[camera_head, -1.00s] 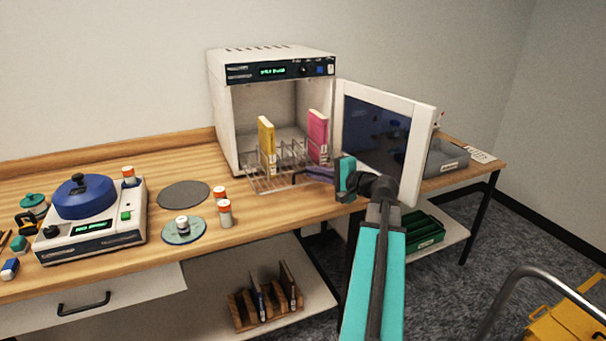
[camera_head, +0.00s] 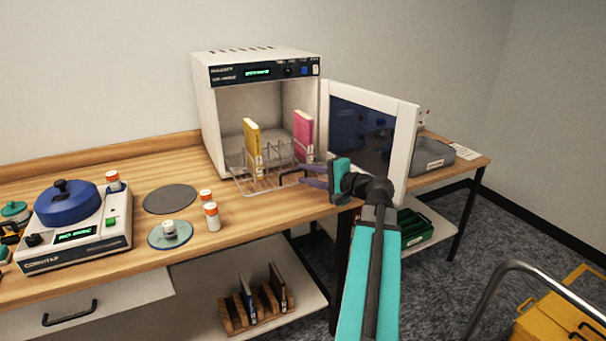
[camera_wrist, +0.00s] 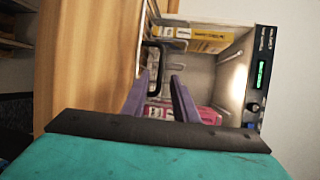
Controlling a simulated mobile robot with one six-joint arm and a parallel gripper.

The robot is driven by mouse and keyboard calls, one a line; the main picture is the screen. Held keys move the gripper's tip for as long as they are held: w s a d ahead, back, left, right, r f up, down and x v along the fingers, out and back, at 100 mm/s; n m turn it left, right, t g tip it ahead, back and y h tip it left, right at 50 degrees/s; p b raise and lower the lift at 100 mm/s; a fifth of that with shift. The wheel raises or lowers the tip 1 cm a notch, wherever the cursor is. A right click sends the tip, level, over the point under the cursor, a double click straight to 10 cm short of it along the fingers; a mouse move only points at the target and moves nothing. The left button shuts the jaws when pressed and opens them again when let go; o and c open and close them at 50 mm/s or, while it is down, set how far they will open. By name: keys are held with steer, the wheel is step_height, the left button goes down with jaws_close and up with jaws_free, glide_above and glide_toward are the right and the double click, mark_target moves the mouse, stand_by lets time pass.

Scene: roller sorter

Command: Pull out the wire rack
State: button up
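The wire rack (camera_head: 250,184) sits low in the open white cabinet (camera_head: 207,120), its front sticking out past the opening. It holds a yellow book-like item (camera_head: 252,150) and a pink one (camera_head: 303,135), both upright. A dark loop handle (camera_wrist: 155,48) at the rack's front shows in the wrist view. My gripper (camera_head: 302,176) is in front of the rack's right side. In the wrist view my gripper (camera_wrist: 160,78) has its two purple fingers apart, with the handle at and between the fingertips. I cannot tell whether they touch it.
The cabinet door (camera_head: 362,135) stands open to the right, close behind my gripper. A blue-lidded device (camera_head: 75,225) and several small bottles stand at left on the wooden table (camera_head: 230,225). A grey bin (camera_head: 425,153) is beyond the door.

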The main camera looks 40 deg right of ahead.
steer(key=s+d+r, duration=0.1)
steer(key=s+r, duration=0.1)
steer(key=s, duration=0.9)
steer(key=shift+d, duration=0.1)
stand_by(0.5)
